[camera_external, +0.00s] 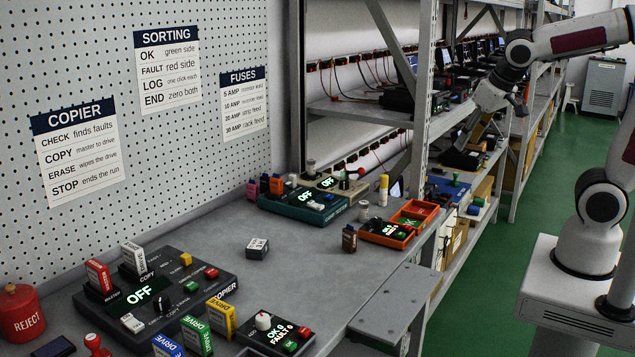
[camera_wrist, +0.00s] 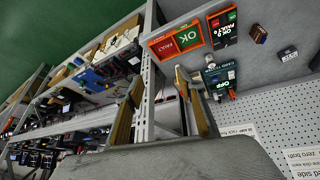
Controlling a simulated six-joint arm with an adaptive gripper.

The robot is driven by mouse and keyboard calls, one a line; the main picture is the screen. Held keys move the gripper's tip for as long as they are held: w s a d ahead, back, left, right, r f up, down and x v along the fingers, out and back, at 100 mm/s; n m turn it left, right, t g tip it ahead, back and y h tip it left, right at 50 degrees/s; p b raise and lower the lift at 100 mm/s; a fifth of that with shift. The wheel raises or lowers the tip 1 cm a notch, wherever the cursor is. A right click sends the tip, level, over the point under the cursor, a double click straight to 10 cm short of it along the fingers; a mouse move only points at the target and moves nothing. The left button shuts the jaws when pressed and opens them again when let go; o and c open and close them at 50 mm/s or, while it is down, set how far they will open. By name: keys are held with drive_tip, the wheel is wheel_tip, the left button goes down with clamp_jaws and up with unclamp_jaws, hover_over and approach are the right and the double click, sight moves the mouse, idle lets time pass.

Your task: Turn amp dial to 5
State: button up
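My gripper (camera_external: 478,130) hangs at the upper right in the external view, in front of the shelving and well away from the bench devices. In the wrist view its two tan fingers (camera_wrist: 160,90) stand apart with nothing between them. A teal device (camera_external: 300,207) and a beige device (camera_external: 357,187) with lit OFF displays stand at the back of the bench. A dark copier box (camera_external: 155,292) with an OFF display and a black knob is nearer. I cannot tell which knob is the amp dial, and no dial marks are readable.
A fuses sign (camera_external: 243,103) hangs on the pegboard. A shelf post (camera_external: 421,90) stands between my gripper and the bench devices. The bench middle is mostly clear around a small labelled block (camera_external: 257,248).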

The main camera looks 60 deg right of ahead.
drive_tip(key=w+f+m+h, duration=0.1)
drive_tip(key=w+m+h, duration=0.1)
drive_tip(key=w, duration=0.8)
drive_tip(key=m+t+h, duration=0.2)
drive_tip(key=m, duration=0.2)
approach(344, 182)
drive_tip(key=shift+w+d+f, duration=0.2)
drive_tip(key=shift+w+d, duration=0.1)
drive_tip(key=shift+w, duration=0.05)
drive_tip(key=shift+d+f, duration=0.1)
drive_tip(key=shift+x, duration=3.75)
clamp_jaws()
